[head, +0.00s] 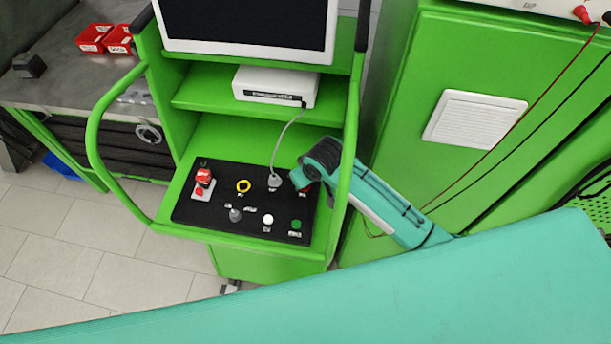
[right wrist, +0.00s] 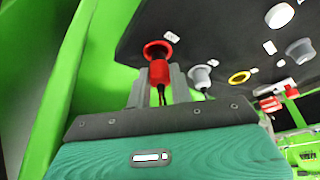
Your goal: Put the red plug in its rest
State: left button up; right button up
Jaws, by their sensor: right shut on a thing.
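The red plug (right wrist: 160,73) is between the two grey fingers of my right gripper (right wrist: 160,88) in the right wrist view, which are shut on it. Its tip lines up with and appears to meet a red ring-shaped rest (right wrist: 157,48) on the black panel; how deep it sits I cannot tell. In the head view my right gripper (head: 300,180) is at the right edge of the panel, with a bit of red (head: 305,189) below it, mostly hidden by the gripper. My left gripper is not in view.
The black panel (head: 215,213) carries a red emergency button (head: 203,177), a yellow ring (head: 243,186), a grey plug with a cable (head: 275,181) and several knobs. The green rail (head: 347,170) stands close to my right arm. Another red plug (head: 584,14) sits at the top right.

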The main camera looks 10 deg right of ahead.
jog(key=shift+f+b, duration=0.35)
jog(key=shift+f, duration=0.8)
jog(key=o, duration=1.3)
jog(key=shift+r, duration=0.1)
